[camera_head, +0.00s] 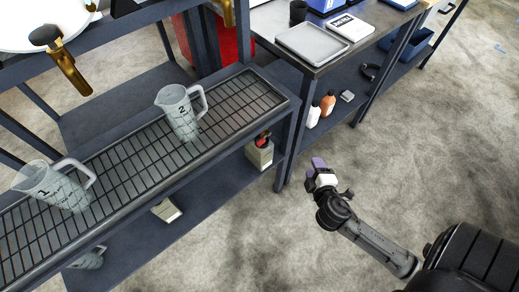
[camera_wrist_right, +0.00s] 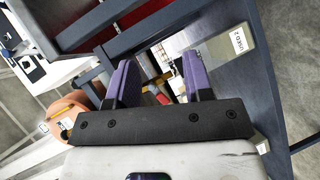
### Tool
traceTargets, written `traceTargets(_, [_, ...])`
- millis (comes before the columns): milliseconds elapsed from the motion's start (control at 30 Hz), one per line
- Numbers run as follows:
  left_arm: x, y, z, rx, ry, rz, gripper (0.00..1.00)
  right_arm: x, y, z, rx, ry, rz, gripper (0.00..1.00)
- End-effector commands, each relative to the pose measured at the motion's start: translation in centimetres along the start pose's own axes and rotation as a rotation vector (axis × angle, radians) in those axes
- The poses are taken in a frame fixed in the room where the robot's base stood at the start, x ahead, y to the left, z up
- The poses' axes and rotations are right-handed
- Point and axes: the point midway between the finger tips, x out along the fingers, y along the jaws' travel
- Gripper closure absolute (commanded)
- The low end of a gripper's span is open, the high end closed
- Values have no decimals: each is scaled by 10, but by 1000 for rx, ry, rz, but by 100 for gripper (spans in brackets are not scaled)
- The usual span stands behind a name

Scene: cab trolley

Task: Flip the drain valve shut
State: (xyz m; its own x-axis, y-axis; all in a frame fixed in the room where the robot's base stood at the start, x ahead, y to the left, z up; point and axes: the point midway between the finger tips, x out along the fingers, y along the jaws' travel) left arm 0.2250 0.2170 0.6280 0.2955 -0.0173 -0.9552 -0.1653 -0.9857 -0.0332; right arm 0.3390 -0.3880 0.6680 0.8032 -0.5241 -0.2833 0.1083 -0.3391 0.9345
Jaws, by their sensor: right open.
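Two brass taps show in the head view. One with a dark knob (camera_head: 62,60) hangs at the upper left; the other (camera_head: 228,12) is cut off at the top edge. I cannot tell which is the drain valve, or whether either is shut. My right gripper (camera_head: 320,172), with purple fingers, is open and empty right of the shelf unit, apart from both taps. In the right wrist view its fingers (camera_wrist_right: 157,72) stand apart, with a small red and yellow item (camera_wrist_right: 158,93) seen beyond the gap. My left gripper is not in view.
Jugs marked 1 (camera_head: 48,187) and 2 (camera_head: 178,112) stand on the slatted rack (camera_head: 125,160). A cream box (camera_head: 260,156) sits on the shelf below. Bottles (camera_head: 327,103) stand under the right table. Floor around my right arm is clear.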

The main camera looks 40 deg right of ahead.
Motion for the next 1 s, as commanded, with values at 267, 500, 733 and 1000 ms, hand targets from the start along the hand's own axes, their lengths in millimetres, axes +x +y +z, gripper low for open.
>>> traceTargets(267, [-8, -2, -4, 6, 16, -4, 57, -10, 13, -61, -425, 397, 236, 53])
traceTargets(500, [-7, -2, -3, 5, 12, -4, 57, -23, 10, -86, -543, 557, 290, 53])
traceTargets(733, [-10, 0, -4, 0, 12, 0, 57, -7, 13, -99, -567, 561, 300, 53])
traceTargets(1000, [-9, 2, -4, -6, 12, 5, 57, 34, 18, -127, -567, 559, 301, 53])
